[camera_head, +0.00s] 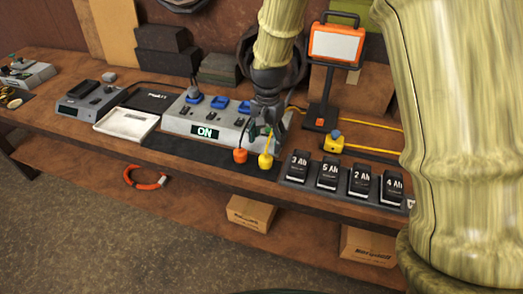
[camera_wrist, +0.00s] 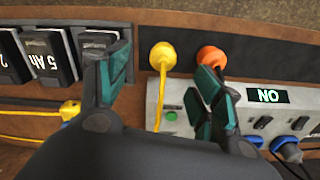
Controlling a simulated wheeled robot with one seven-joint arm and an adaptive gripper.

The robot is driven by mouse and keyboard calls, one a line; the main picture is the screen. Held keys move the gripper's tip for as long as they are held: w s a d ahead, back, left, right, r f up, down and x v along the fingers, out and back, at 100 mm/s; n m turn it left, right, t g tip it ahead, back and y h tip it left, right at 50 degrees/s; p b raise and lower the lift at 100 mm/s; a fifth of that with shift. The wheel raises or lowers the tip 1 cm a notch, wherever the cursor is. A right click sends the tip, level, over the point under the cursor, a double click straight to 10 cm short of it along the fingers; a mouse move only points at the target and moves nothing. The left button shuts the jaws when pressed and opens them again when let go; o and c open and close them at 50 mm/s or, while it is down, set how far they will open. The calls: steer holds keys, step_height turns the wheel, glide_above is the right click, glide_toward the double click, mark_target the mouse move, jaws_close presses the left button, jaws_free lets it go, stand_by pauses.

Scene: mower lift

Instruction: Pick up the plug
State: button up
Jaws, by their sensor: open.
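A yellow plug (camera_head: 265,160) and an orange plug (camera_head: 240,155) sit side by side at the bench's front edge, on a dark mat. In the wrist view the yellow plug (camera_wrist: 162,56) with its yellow cord lies between my two spread fingers, beyond the tips. The orange plug (camera_wrist: 211,57) is just past the right fingertip; whether they touch I cannot tell. My gripper (camera_wrist: 163,78) is open and empty. In the head view my gripper (camera_head: 263,128) points down just above the plugs, beside the grey power box (camera_head: 190,122) whose display reads "ON".
Several black batteries (camera_head: 328,173) stand in a row right of the plugs. A yellow connector (camera_head: 334,144) and an orange work lamp (camera_head: 336,45) are behind them. Blue plugs (camera_head: 220,102) sit on the power box. A white tray (camera_head: 127,122) is to the left. Cardboard boxes (camera_head: 250,212) are below.

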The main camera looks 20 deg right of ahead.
mark_target(265, 158)
steer(key=shift+w, duration=0.35)
steer(key=shift+w+a+f, duration=0.1)
steer(key=shift+w+f, duration=0.05)
steer(key=shift+f, duration=0.05)
step_height(265, 158, down, 4)
steer(key=shift+r+p, duration=0.15)
steer(key=shift+p, duration=0.45)
steer(key=shift+f+p, duration=1.35)
steer(key=shift+f, duration=1.85)
steer(key=c, duration=1.2)
